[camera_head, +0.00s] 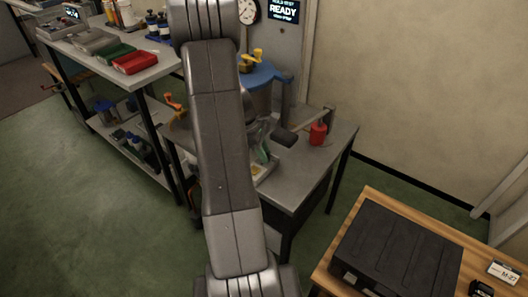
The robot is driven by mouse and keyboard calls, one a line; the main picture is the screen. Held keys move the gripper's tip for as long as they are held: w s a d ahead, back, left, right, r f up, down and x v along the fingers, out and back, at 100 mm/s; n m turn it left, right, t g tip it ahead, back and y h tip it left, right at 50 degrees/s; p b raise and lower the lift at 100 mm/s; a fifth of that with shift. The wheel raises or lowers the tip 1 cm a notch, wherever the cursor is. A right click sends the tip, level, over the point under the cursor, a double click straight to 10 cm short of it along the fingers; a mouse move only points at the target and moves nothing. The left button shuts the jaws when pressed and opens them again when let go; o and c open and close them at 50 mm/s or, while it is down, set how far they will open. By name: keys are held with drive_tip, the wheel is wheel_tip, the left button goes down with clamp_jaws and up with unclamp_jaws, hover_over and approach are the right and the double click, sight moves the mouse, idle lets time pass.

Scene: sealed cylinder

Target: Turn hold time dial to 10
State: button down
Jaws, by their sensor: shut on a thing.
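The hold time dial cannot be made out; my arm covers much of the bench. A dark screen (284,10) on the wall reads "READY" under a line that looks like "HOLD TEST". A round white gauge (249,11) with a black needle is left of it. A blue-topped cylinder (262,76) with a yellow valve handle (251,61) stands at the back of the metal bench (313,160), partly behind my arm. My gripper is hidden behind my arm, so its jaws and anything in them do not show.
A red container (318,134) and a dark-headed tool (285,136) are on the bench's right. A shelf table at left carries red (135,62) and green (116,54) trays. A black case (396,255) rests on a wooden table at lower right. Green floor lies open at left.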

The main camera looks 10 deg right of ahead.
drive_tip(key=shift+r, duration=0.1)
drive_tip(key=m+g+p, duration=0.1)
drive_tip(key=m, duration=0.2)
drive_tip(key=m+y+p, duration=0.1)
drive_tip(key=m+p, duration=0.1)
drive_tip(key=shift+w+d+m+g, duration=0.1)
drive_tip(key=shift+w+m+g, duration=0.1)
drive_tip(key=shift+m+g, duration=0.2)
drive_tip(key=m+y+p, duration=0.1)
drive_tip(key=m, duration=0.1)
drive_tip(key=m+y+p, duration=0.1)
drive_tip(key=m, duration=0.2)
drive_tip(key=shift+d+m+g, duration=0.15)
drive_tip(key=shift+m+g, duration=0.15)
drive_tip(key=shift+g, duration=0.1)
drive_tip(key=c, duration=1.2)
unclamp_jaws()
drive_tip(key=shift+c, duration=0.2)
drive_tip(key=p+v, duration=0.1)
drive_tip(key=v, duration=1.2)
drive_tip(key=shift+w+r, duration=0.3)
drive_tip(key=shift+d+f, duration=0.1)
drive_tip(key=shift+d, duration=0.05)
